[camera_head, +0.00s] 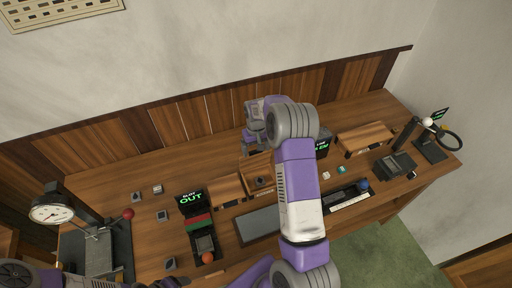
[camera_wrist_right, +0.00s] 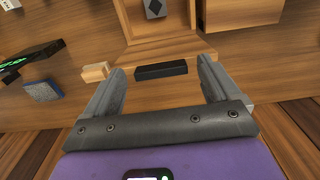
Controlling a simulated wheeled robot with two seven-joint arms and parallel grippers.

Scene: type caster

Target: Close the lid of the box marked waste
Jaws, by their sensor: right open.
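A wooden box (camera_head: 264,190) stands mid-desk with its lid (camera_head: 256,163) raised at the back. Small lettering on its front is too small to read, so I cannot tell if it says waste. A dark block with a diamond mark (camera_wrist_right: 153,8) lies inside it in the wrist view. My right gripper (camera_head: 252,146) is behind the raised lid, partly hidden by my arm. In the wrist view my right gripper (camera_wrist_right: 158,82) is open, and a black bar (camera_wrist_right: 162,71) shows between its fingers; contact cannot be told. My left gripper is out of view.
A closed wooden box (camera_head: 226,188) stands just left, and another (camera_head: 364,137) farther right. A green-lettered OUT sign (camera_head: 191,199), a dial gauge (camera_head: 52,212), a lamp-like stand (camera_head: 432,145) and several small blocks stand on the desk. A wall is close behind.

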